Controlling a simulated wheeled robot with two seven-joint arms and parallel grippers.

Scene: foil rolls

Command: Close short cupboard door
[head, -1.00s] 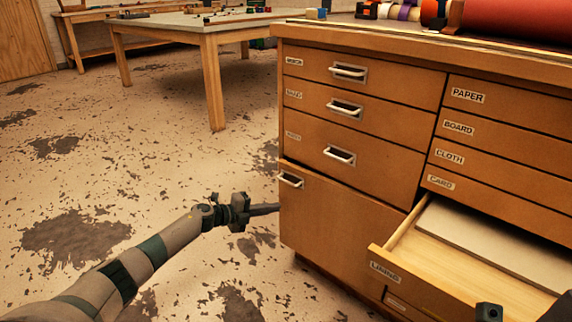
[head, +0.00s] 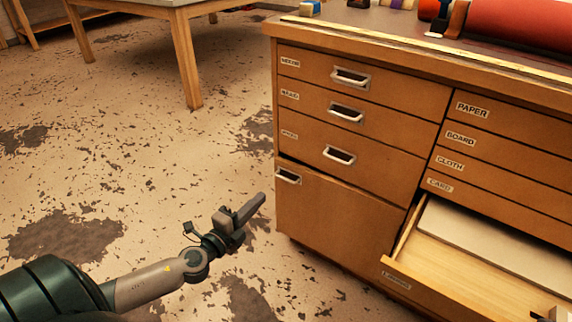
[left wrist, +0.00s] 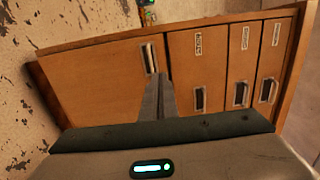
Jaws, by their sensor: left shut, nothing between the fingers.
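The short cupboard door (head: 330,218) is the wooden panel at the lower left of the cabinet, with a metal handle (head: 288,176) at its upper left corner. A dark gap shows along its top edge; how far it stands open is hard to tell. My left gripper (head: 262,198) is shut and empty, just left of the door's left edge in the head view, apart from it in the picture. In the left wrist view the shut fingers (left wrist: 156,78) point toward the door (left wrist: 95,80) near its handle (left wrist: 150,58). A dark bit at the head view's lower right may be my right gripper (head: 561,313).
The drawer (head: 470,255) at the lower right is pulled out, with a pale board inside. Labelled drawers (head: 345,113) above the door are shut. A worktable (head: 185,50) stands at the back left. The worn floor left of the cabinet is clear.

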